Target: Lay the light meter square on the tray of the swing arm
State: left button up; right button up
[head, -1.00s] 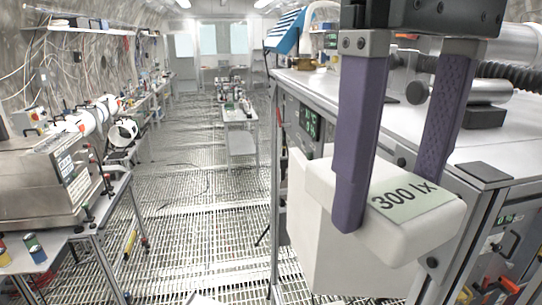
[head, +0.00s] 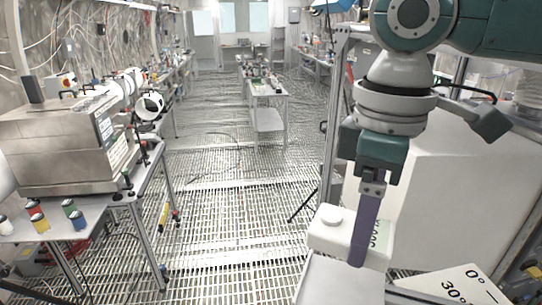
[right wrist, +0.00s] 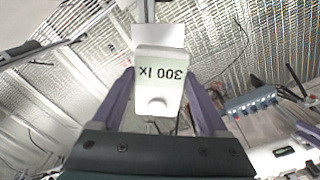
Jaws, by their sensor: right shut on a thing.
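The light meter (head: 338,236) is a white block with a round white dome and a display reading "300 lx". My right gripper (head: 362,252) comes down from the upper right and is shut on it, a purple finger against its side. In the right wrist view the meter (right wrist: 158,98) sits between both purple fingers. A pale flat plate (head: 340,283), apparently the swing arm's tray, lies at the bottom edge, just nearer than the meter. A pale plate (right wrist: 160,36) also shows beyond the meter in the wrist view. I cannot tell whether they touch. My left gripper is out of view.
A card marked 0° and 30° (head: 462,286) lies to the right of the plate. A large white panel (head: 440,200) stands behind my right arm. At left is a bench with a steel oven (head: 70,143) and small coloured cans. The grating floor between is mostly open.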

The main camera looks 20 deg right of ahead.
jog(key=shift+s+d+f+n, duration=0.1)
jog(key=shift+d+f+n, duration=0.05)
jog(key=shift+d+n, duration=0.35)
jog(key=shift+f, duration=0.25)
jog(key=b, duration=0.6)
send_over(352, 291)
notch_tip(352, 291, down, 4)
jog(key=shift+f, duration=1.75)
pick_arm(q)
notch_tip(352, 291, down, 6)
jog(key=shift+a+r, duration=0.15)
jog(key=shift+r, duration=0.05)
pick_arm(e)
jog(key=shift+f, duration=0.1)
pick_arm(q)
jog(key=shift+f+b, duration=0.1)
jog(key=shift+b, duration=0.25)
pick_arm(e)
jog(key=shift+f, duration=0.5)
jog(key=o, duration=1.4)
jog(key=shift+r, duration=0.1)
